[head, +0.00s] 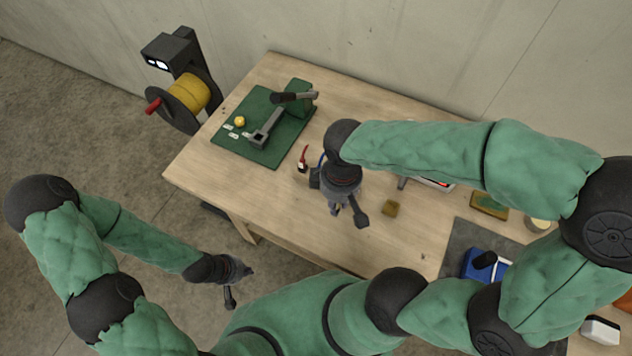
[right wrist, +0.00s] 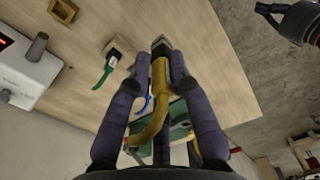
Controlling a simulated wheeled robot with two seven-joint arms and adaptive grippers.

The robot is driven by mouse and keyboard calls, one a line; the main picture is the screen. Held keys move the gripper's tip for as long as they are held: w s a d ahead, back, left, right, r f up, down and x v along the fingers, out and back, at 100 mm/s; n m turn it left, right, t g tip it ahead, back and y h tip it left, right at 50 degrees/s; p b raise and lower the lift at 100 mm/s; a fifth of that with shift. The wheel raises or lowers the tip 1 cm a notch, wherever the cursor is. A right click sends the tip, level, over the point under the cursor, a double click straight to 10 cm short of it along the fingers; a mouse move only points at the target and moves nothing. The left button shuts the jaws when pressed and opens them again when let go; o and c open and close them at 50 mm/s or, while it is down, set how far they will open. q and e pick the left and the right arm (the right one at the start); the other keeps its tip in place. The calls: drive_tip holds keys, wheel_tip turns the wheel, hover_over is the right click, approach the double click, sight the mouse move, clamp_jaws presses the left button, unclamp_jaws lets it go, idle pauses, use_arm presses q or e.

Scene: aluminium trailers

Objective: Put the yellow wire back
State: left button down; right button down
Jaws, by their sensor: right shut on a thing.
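The yellow wire (right wrist: 158,88) is a curved yellow length with a dark grey head at its far end. It lies between the two fingers of my right gripper (right wrist: 167,68), which is shut on it. In the head view my right gripper (head: 348,217) hangs over the middle of the wooden table; the yellow wire is hidden there. I cannot tell whether its head touches the table. My left gripper (head: 240,285) is open and empty, off the table's front left edge.
A red-handled piece (head: 303,157) and a green one (right wrist: 106,70) lie near my right gripper. A green mat (head: 232,142) with a press fills the far left; a yellow spool (head: 190,96) stands beyond the table.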

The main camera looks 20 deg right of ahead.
drive_tip(key=shift+w+d+f+b, duration=0.45)
drive_tip(key=shift+w+d+f, duration=0.6)
drive_tip(key=shift+w+f, duration=1.05)
drive_tip(key=shift+w+d+f+b, duration=0.5)
drive_tip(key=shift+w+d+f, duration=0.6)
drive_tip(key=shift+w+f, duration=1.05)
drive_tip(key=shift+w+d+f+b, duration=0.45)
drive_tip(key=shift+w+d+f, duration=0.6)
drive_tip(key=shift+w+f, duration=1.05)
drive_tip(key=shift+s+f, duration=0.15)
drive_tip(key=shift+s, duration=0.05)
drive_tip(key=shift+f, duration=0.15)
drive_tip(key=c, duration=1.1)
unclamp_jaws()
drive_tip(key=shift+c, duration=0.2)
